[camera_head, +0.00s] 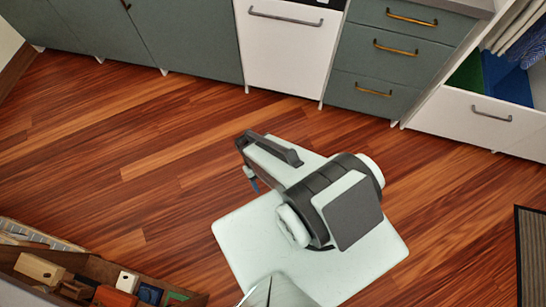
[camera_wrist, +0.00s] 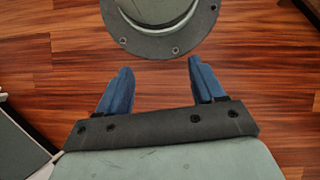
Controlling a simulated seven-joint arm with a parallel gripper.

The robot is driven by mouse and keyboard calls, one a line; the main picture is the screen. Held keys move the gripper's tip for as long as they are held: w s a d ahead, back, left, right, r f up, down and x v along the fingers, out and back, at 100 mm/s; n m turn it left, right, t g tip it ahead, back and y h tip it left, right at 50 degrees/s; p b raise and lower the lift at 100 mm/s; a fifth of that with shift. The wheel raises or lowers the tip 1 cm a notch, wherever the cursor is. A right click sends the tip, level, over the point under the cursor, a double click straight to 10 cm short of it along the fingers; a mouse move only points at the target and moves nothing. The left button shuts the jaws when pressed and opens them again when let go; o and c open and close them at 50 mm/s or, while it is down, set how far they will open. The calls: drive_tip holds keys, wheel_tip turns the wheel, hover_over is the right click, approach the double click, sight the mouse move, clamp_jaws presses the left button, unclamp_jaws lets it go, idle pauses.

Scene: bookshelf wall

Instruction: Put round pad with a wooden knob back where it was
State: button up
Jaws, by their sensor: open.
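I cannot make out the round pad with a wooden knob in either view. My gripper (camera_wrist: 160,68) is open and empty, with its two blue fingers apart and bare wood floor showing between them.
An open box (camera_head: 100,265) with several blocks and small items stands at the lower left. Grey-green cabinets (camera_head: 190,45), a white front (camera_head: 285,50) and a drawer unit (camera_head: 395,60) line the back. A dark mat (camera_head: 533,250) lies at the right. The wood floor (camera_head: 130,140) between is clear.

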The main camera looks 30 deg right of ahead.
drive_tip(key=shift+m+g, duration=0.3)
drive_tip(key=shift+m, duration=0.1)
drive_tip(key=s, duration=0.1)
drive_tip(key=s+d, duration=0.1)
drive_tip(key=s+f, duration=0.1)
drive_tip(key=s, duration=0.1)
drive_tip(key=shift+s+d, duration=0.1)
drive_tip(key=shift+d, duration=0.3)
idle(1.7)
